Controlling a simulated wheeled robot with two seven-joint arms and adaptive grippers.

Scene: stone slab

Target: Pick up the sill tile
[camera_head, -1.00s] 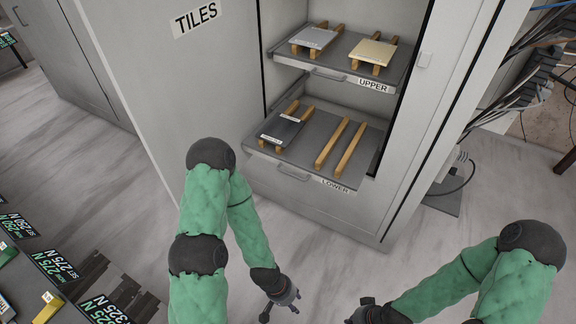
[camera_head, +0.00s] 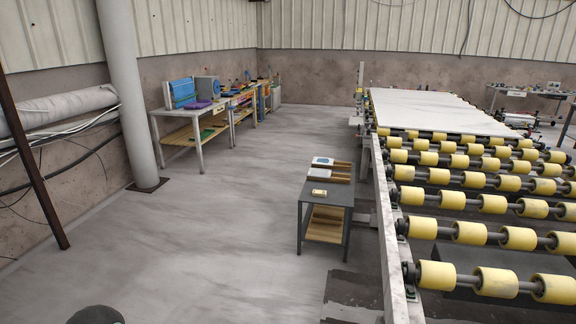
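No tile is readable as the sill tile from here. A small dark grey table (camera_head: 335,190) stands in the middle distance beside the roller conveyor. On its back part are wooden rails (camera_head: 342,172) with a flat pale piece (camera_head: 322,162) at their left end; it may be a tile, but I cannot tell which. A small yellowish object (camera_head: 319,193) lies nearer the table's front. Neither gripper shows. Only a dark rounded part of my own arm shows at the bottom left edge. The tile cabinet is out of view.
A conveyor with yellow rollers (camera_head: 467,232) fills the right, with a large white slab (camera_head: 440,110) on its far end. A grey pillar (camera_head: 130,90) stands at left. Open floor (camera_head: 210,230) lies left of the small table.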

